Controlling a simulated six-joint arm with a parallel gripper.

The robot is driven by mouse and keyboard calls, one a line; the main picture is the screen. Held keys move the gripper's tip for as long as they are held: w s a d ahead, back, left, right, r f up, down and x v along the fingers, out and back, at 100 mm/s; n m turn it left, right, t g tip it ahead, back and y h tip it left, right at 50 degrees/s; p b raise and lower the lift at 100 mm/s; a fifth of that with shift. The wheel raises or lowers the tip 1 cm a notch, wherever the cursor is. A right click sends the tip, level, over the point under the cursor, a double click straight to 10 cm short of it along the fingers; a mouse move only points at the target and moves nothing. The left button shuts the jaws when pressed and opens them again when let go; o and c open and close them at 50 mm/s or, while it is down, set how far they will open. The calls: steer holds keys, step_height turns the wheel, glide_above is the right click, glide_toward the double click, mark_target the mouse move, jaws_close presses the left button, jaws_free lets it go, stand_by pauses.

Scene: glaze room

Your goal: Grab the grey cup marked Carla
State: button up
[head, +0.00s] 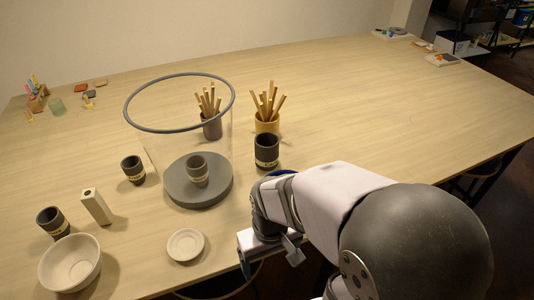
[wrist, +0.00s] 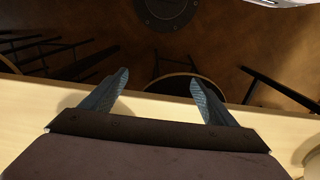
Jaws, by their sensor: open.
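Several dark grey cups with pale bands stand on the table; the lettering is too small to read, so I cannot tell which is marked Carla. One cup (head: 133,170) stands left of the grey disc, one cup (head: 53,222) at the far left by the bowl, and a larger one (head: 266,152) right of the disc. A greyer cup (head: 197,171) stands on the disc (head: 181,193), inside a clear, dark-rimmed cylinder (head: 180,129). My gripper (head: 270,258) is open and empty at the table's front edge, apart from every cup. The wrist view shows its parted fingers (wrist: 157,85).
A cream bowl (head: 69,263), a small pale dish (head: 186,246) and an upright block (head: 96,206) stand at the front left. Stick holders (head: 267,123) stand behind the disc. Stools (wrist: 186,88) stand below the edge.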

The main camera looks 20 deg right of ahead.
mark_target(264, 137)
steer(key=s+d+r+n+g+h+p, duration=0.1)
steer(key=s+d+r+n+h, duration=0.15)
steer(key=d, duration=0.35)
steer(key=s+d+r+n+h+p, duration=0.1)
steer(key=d+r+n, duration=0.1)
steer(key=d+n, duration=0.3)
steer(key=w+d+r+t+p, duration=0.5)
steer(key=w+r+t+p, duration=0.15)
steer(key=w+r, duration=0.45)
steer(key=w+f+m+t+b, duration=0.1)
steer(key=w, duration=0.2)
steer(key=w+f+m+t+b, duration=0.1)
steer(key=w, duration=0.3)
steer(key=w+a+f+m+t+y+b, duration=0.1)
steer(key=w, duration=0.3)
steer(key=shift+a+f+m, duration=0.1)
steer(key=shift+f+m, duration=0.25)
steer(key=shift+f, duration=0.05)
steer(key=shift+w+a+f+m+t+y+b, duration=0.35)
steer(key=shift+w+m+t+b, duration=0.45)
steer(key=shift+w, duration=0.95)
steer(key=shift+w+a+f+m+t+y+b, duration=0.35)
steer(key=shift+w+m+t+b, duration=0.4)
steer(key=shift+w, duration=0.95)
steer(key=shift+w+a+f+m+t+y+b, duration=0.25)
steer(key=shift+w+a+m+t+y+b, duration=0.45)
steer(key=shift+w, duration=1.05)
